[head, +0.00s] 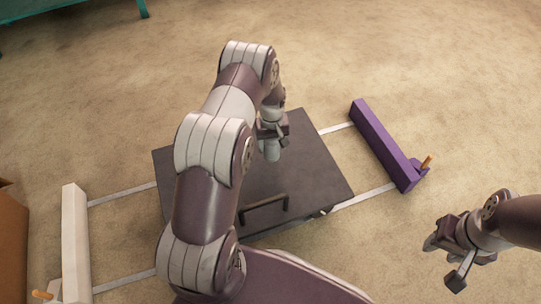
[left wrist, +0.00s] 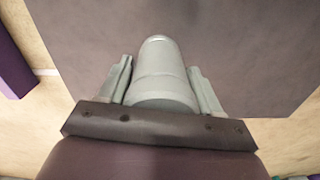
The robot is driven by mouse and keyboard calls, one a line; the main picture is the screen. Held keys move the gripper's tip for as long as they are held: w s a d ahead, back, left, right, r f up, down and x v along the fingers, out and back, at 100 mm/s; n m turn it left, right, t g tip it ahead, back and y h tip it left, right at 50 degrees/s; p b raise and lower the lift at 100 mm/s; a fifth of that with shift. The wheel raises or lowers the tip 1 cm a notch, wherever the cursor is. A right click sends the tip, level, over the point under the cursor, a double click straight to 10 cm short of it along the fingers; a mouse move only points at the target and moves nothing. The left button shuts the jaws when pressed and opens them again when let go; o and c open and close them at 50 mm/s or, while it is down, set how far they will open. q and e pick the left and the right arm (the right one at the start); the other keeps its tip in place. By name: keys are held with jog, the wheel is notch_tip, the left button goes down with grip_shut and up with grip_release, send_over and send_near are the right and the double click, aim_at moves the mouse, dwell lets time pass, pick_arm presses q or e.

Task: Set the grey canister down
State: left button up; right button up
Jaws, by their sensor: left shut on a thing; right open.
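The grey canister (head: 271,151) is in my left gripper (head: 272,131), above the dark flat top (head: 320,180) towards its far side. In the left wrist view the canister (left wrist: 160,72) stands between the two fingers, which are shut on it from both sides. Whether its lower end touches the dark top I cannot tell. My right gripper (head: 452,258) is open and empty, off to the right over the floor.
A black handle (head: 263,208) stands up at the near part of the dark top. A purple beam (head: 380,145) with an orange peg lies to the right, a white beam (head: 75,240) to the left. Pale laths (head: 125,194) run between them and the top. A brown box (head: 12,245) is far left.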

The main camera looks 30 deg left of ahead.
aim_at(272, 151)
pick_arm(q)
notch_tip(272, 151, down, 4)
jog(key=b, duration=0.3)
jog(key=shift+f, duration=0.1)
jog(key=shift+r, duration=0.25)
jog(key=shift+c, duration=0.7)
jog(key=shift+f, duration=0.2)
jog(key=o, duration=1.3)
jog(key=shift+o, duration=0.2)
